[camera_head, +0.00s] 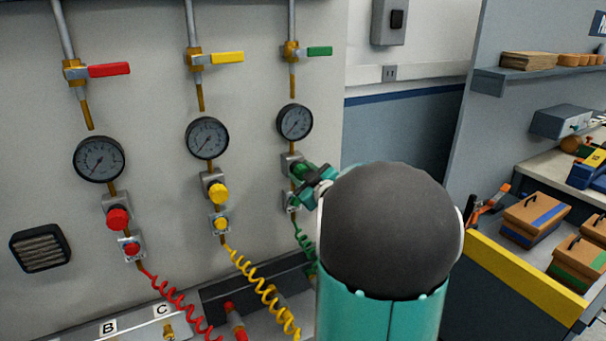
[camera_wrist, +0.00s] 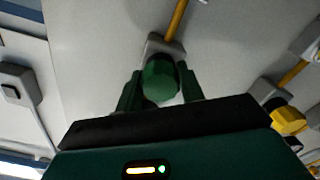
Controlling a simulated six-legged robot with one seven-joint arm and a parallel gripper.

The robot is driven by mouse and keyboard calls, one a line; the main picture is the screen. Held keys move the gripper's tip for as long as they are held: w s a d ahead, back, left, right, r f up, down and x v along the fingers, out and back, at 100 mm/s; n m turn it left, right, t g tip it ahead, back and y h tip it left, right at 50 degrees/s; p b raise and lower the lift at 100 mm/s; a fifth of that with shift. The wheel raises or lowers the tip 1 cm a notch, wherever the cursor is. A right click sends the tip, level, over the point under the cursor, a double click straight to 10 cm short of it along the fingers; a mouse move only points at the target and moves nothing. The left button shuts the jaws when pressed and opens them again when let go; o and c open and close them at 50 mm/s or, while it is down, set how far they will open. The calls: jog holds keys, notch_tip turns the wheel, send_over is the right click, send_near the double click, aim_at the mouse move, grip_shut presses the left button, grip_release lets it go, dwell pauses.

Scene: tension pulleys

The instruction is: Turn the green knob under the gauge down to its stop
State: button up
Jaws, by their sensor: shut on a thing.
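The green knob (camera_head: 300,170) is on a grey regulator block under the right gauge (camera_head: 295,121) on the wall panel. In the wrist view the knob (camera_wrist: 160,80) sits between the two green fingers of my gripper (camera_wrist: 161,92). My gripper (camera_head: 312,180) is shut on the knob, one finger at each side. In the head view my arm hides part of the gripper and the wall below it. The gauge needle is too small to read surely.
A yellow knob (camera_head: 217,190) and a red knob (camera_head: 118,219) sit under the other gauges to the left. A green lever (camera_head: 319,51) is on the pipe above. Coiled yellow (camera_head: 265,285) and red (camera_head: 175,300) hoses hang below. A yellow-edged bench (camera_head: 520,278) stands at the right.

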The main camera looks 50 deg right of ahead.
jog(key=shift+n, duration=2.2)
jog(key=o, duration=1)
jog(key=v, duration=1.4)
jog(key=shift+w, duration=0.1)
